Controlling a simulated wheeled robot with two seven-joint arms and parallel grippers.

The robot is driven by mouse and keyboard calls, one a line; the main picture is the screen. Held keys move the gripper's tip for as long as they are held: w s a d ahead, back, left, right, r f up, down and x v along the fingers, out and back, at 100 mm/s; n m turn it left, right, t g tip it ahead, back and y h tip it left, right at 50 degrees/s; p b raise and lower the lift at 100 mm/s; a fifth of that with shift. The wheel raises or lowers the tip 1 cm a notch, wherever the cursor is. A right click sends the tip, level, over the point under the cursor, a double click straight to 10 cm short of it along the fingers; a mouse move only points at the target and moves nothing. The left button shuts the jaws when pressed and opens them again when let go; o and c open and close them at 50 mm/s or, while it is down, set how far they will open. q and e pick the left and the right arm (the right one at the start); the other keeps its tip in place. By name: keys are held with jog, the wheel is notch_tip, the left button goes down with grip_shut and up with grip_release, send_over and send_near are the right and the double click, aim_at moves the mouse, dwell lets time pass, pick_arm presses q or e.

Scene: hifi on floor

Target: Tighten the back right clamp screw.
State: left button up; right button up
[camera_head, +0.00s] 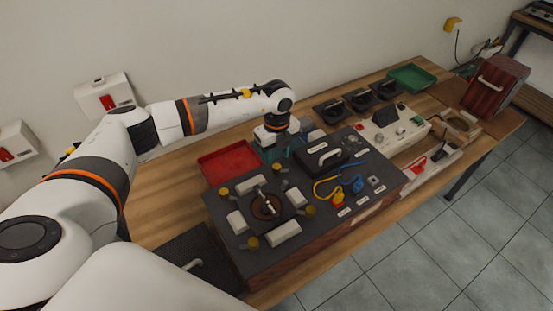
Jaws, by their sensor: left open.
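Several yellow clamp screws stand around a round brown recess (266,207) on the dark top of the bench unit (235,262). The back right clamp screw (277,168) is at the far edge of the group. Other clamp screws are at the back left (224,191), front left (253,243) and front right (310,210). My left gripper (275,153) points down, open, just behind and above the back right screw. Its fingertips are small and partly blend into the dark parts there, so I cannot tell whether they touch it. My right gripper is out of view.
A red tray (228,165) lies behind the unit. A black lidded box with a handle (328,156) and blue and yellow cables (342,187) sit right of the screws. A grey instrument (395,130), green tray (412,76) and red case (497,85) stand farther right.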

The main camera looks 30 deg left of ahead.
aim_at(277, 166)
pick_arm(q)
notch_tip(277, 166, down, 4)
jog(key=shift+f+p, duration=0.1)
jog(key=shift+p, duration=0.25)
jog(key=shift+f, duration=0.15)
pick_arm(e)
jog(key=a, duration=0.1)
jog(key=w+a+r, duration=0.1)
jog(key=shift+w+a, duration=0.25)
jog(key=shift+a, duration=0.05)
pick_arm(q)
jog(key=shift+c, duration=0.3)
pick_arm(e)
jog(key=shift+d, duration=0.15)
pick_arm(q)
grip_shut()
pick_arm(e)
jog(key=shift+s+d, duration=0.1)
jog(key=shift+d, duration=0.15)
pick_arm(q)
jog(key=c, duration=0.9)
grip_release()
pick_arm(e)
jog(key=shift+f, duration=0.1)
